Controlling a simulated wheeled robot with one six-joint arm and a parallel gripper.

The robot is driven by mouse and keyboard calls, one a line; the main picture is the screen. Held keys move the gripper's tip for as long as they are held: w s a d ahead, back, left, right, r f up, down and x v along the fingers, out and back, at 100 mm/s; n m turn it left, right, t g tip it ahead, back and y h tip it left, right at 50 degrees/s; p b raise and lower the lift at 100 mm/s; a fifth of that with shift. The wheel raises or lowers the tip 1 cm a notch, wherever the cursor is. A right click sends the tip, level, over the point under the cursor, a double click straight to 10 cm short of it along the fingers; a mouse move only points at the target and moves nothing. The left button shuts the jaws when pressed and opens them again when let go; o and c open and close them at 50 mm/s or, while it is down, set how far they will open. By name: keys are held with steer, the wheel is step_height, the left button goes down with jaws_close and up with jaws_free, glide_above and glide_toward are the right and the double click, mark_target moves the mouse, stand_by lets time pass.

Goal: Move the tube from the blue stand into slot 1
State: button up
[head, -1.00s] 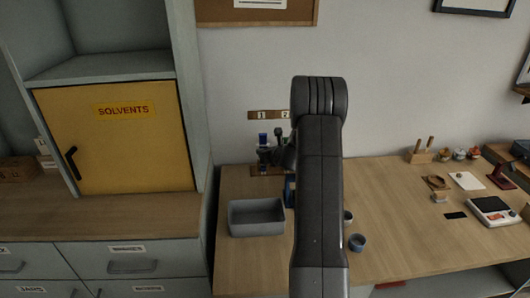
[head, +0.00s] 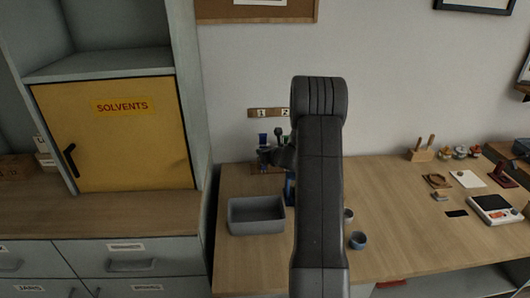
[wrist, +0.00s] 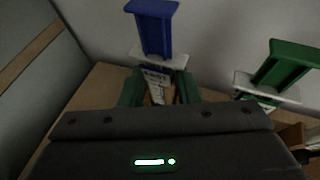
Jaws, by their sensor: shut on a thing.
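The tube (head: 262,139) has a blue top and is upright in my gripper (head: 266,157), near the wall at the back left of the bench. In the wrist view its blue cap (wrist: 153,28) rises above a white collar and a printed label. My gripper (wrist: 158,92) is shut around the labelled part, with a finger on each side. The number 1 plate (head: 262,113) is on the wall just above the tube, with the number 2 plate (head: 285,113) to its right. The blue stand (head: 290,190) is mostly hidden behind my arm. The tube's lower end and the slot openings are hidden.
A green-topped piece with a white collar (wrist: 285,65) stands right of the tube in the wrist view. A grey bin (head: 257,216) sits in front. The yellow solvents cabinet (head: 115,140) is at the left.

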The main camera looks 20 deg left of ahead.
steer(key=shift+f+b, duration=0.2)
steer(key=shift+b, duration=0.1)
stand_by(0.4)
steer(key=o, duration=1)
steer(key=shift+o, duration=0.2)
steer(key=shift+f+b, duration=0.25)
steer(key=shift+b, duration=0.1)
steer(key=shift+o, duration=0.6)
